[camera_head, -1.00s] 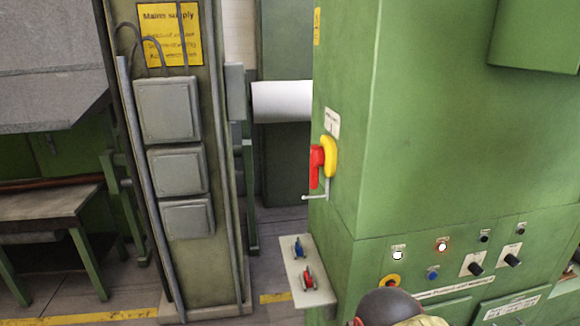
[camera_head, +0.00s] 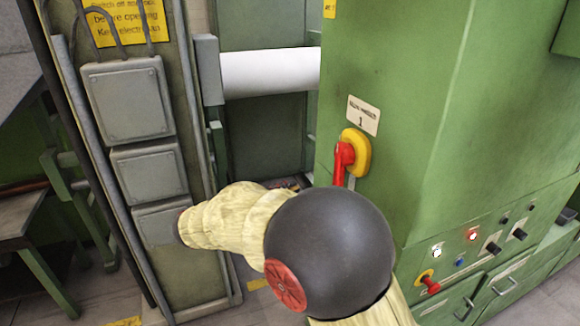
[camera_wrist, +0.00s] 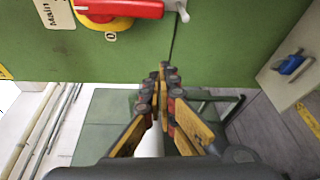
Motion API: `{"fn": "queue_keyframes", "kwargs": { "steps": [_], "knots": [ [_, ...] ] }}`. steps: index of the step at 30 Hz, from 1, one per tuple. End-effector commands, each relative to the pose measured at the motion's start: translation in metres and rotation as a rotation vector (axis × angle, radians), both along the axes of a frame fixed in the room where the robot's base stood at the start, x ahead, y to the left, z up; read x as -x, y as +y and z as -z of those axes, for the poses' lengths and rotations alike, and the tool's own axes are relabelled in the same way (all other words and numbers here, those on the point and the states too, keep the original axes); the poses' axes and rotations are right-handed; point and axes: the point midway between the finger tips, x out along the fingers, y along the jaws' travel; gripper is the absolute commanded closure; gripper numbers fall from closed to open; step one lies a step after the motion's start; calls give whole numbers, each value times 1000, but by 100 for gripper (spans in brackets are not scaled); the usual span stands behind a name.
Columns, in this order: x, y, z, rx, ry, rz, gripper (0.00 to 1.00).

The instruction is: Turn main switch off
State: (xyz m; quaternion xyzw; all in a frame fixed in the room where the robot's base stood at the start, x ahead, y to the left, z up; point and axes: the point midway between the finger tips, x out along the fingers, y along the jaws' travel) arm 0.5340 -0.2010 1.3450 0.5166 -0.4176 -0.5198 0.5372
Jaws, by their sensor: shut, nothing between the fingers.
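The main switch is a red handle (camera_head: 342,160) on a yellow base (camera_head: 357,152), fixed to the side of the green cabinet below a label. In the head view the handle hangs downward, its lower end partly hidden by my arm. In the wrist view the red handle (camera_wrist: 120,9) lies across the top edge, with the yellow base (camera_wrist: 106,22) and a "0" mark beside it. My gripper (camera_wrist: 162,72) is shut and empty, below the switch in the wrist picture and apart from it. My arm hides the gripper in the head view.
The green cabinet (camera_head: 410,90) has a row of knobs and buttons low on its front. A small panel with a blue switch (camera_wrist: 290,64) sits at the right in the wrist view. A grey pillar with boxes (camera_head: 128,100) stands at left, near my arm.

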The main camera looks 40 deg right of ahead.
Motion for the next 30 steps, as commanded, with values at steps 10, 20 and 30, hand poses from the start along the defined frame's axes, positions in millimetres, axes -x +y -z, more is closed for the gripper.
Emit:
{"fn": "queue_keyframes", "kwargs": {
  "steps": [10,20,30],
  "knots": [
    [2,-1,-28,79,-128,16,100],
    [2,-8,-27,77,-125,18,100],
    [-3,-65,-27,76,-124,20,100]
  ]
}}
